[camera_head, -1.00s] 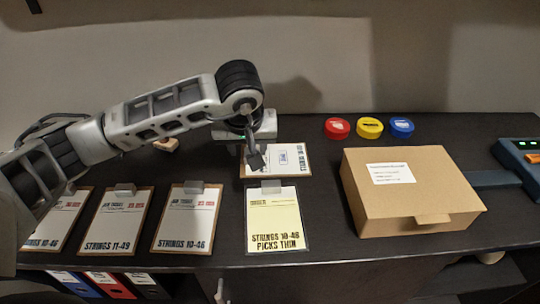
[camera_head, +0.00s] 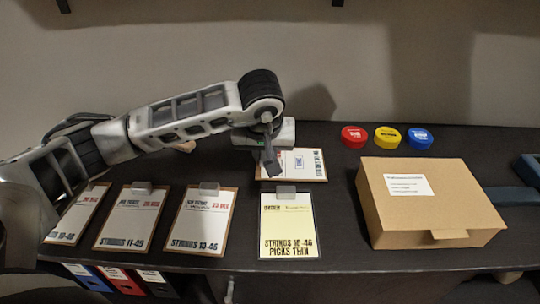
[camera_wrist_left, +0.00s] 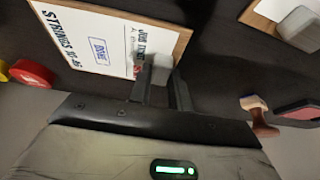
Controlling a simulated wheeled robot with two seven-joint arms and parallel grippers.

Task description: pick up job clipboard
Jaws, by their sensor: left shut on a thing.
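A job clipboard (camera_head: 313,166) with a white sheet and a blue stamp lies behind the yellow sheet in the head view. It shows larger at the upper left of the left wrist view (camera_wrist_left: 110,45), with its grey clip at the fingers. My left gripper (camera_head: 272,164) is shut on the clip end of this clipboard, and its fingers also show in the left wrist view (camera_wrist_left: 160,90). The clipboard looks flat on the bench; I cannot tell whether it is lifted. My gripper hides part of its left end. My right gripper is not in view.
A yellow-sheet board (camera_head: 288,222) lies just in front. Several white-sheet clipboards, one here (camera_head: 203,215), lie along the front left. A cardboard box (camera_head: 420,215) stands at right. Red (camera_head: 355,136), yellow (camera_head: 388,137) and blue (camera_head: 418,138) round tins sit behind it.

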